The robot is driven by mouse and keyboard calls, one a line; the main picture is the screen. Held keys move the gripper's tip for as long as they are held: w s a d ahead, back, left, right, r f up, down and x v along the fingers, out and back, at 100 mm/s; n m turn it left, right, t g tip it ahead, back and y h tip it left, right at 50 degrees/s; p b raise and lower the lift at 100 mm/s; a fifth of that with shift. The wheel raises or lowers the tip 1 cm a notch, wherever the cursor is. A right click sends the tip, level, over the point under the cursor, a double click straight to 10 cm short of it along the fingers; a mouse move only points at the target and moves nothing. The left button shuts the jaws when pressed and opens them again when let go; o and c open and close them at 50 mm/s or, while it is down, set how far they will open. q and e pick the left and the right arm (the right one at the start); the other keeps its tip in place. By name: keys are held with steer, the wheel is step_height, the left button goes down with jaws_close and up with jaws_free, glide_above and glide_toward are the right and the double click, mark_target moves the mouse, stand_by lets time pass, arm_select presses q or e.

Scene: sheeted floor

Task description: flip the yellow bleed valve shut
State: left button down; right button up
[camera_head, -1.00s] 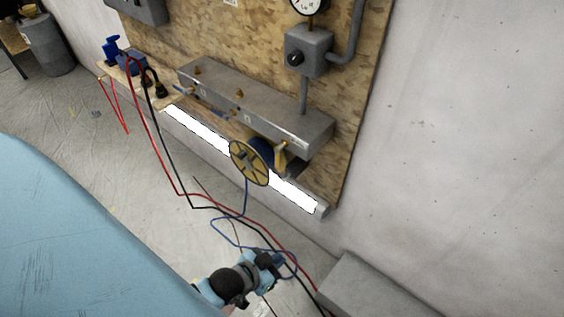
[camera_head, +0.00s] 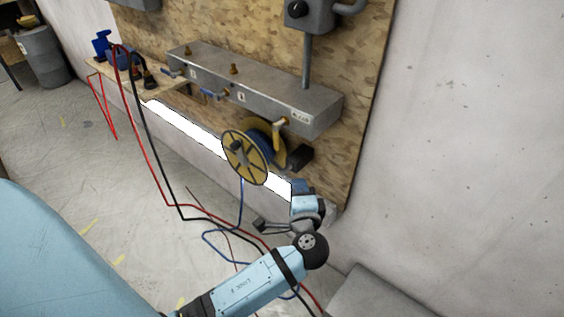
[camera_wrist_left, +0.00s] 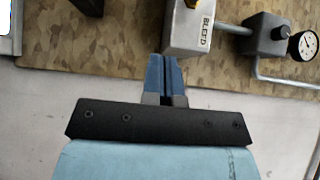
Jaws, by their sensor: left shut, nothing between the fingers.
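The yellow bleed valve (camera_head: 279,127) hangs under the right end of the grey manifold (camera_head: 215,75). Its handle points down, beside the hose reel. My right gripper is not in view.
A yellow-rimmed reel (camera_head: 245,157) with blue hose stands just left of my gripper. A white strip (camera_head: 185,127) runs along the wall below. Red and black hoses (camera_head: 150,155) trail across the floor. A gauge (camera_wrist_left: 303,45) and grey box (camera_wrist_left: 265,35) are right of the manifold.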

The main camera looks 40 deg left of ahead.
arm_select(q)
steer(key=s+a+x, duration=0.1)
steer(key=a+x, duration=0.1)
steer(key=x, duration=1)
steer(key=shift+a+p, duration=0.25)
steer(key=shift+p, duration=0.15)
steer(key=shift+s, duration=0.1)
steer(key=shift+a+f+m+t+b, duration=0.2)
steer(key=shift+m+t+b, duration=0.1)
steer(key=shift+b, duration=0.2)
steer(key=shift+a, duration=0.1)
